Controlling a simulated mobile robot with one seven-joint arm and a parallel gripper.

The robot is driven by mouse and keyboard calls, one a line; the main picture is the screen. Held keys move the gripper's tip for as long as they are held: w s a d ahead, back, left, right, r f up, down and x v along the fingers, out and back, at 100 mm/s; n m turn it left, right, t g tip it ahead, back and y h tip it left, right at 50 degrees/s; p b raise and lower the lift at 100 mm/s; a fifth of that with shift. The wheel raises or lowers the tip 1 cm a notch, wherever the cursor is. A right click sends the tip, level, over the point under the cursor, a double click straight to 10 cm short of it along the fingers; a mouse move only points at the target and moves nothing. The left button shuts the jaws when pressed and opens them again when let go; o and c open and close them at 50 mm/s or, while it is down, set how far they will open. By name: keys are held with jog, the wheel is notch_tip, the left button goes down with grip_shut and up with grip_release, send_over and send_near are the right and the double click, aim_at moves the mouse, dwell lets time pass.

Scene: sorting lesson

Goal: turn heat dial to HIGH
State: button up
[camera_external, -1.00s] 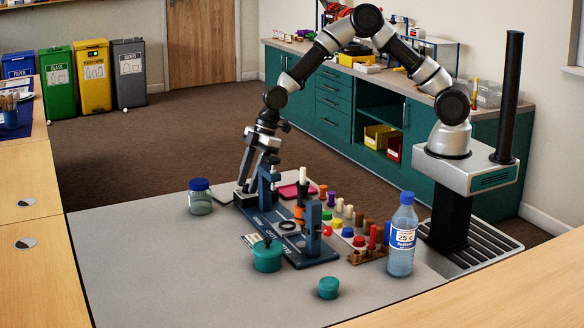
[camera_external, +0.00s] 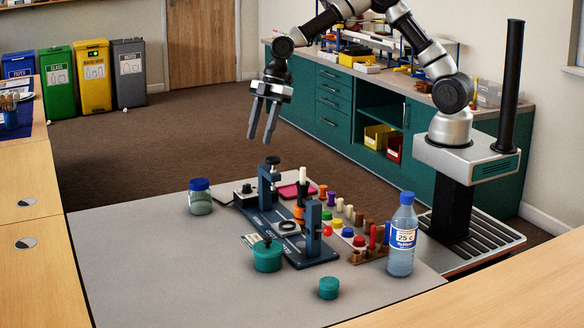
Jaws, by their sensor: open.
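My gripper (camera_external: 260,140) hangs high above and slightly behind the box, pointing down. Its two long fingers are apart, with nothing between them. It touches nothing.
A blue-lidded jar (camera_external: 200,198) stands left of the box. A teal pot (camera_external: 267,256), a teal lid or tub (camera_external: 329,288), colored pegs and a water bottle (camera_external: 402,238) stand around the device's front and right. The table's left part (camera_external: 130,250) is clear.

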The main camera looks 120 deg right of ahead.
jog(key=s+a+r+h+p, duration=0.1)
jog(key=s+a+r+p, duration=0.3)
jog(key=a+r, duration=0.4)
jog(key=s+a+r+h+p, duration=0.1)
jog(key=s+a+r+p, duration=0.2)
jog(key=s+a+r, duration=0.2)
jog(key=shift+a+r+n+g+h+p, duration=0.3)
jog(key=shift+a+r+n+g+p, duration=0.1)
jog(key=shift+a+r, duration=1.25)
jog(key=shift+s+d+r, duration=0.1)
jog(key=shift+d+r, duration=0.05)
jog(key=shift+r, duration=0.05)
jog(key=s+a+r+m+t+p, duration=0.1)
jog(key=s+a+r+m+p, duration=0.1)
jog(key=s+r, duration=0.5)
jog(key=s+a+r+m+t+y+p, duration=0.1)
jog(key=s+a+r+m+p, duration=0.2)
jog(key=s+r, duration=0.4)
jog(key=s+a+p, duration=0.1)
jog(key=s+a, duration=0.1)
jog(key=s, duration=0.2)
jog(key=shift+s+a+p, duration=0.3)
jog(key=shift+s+p, duration=0.05)
jog(key=shift+s, duration=0.05)
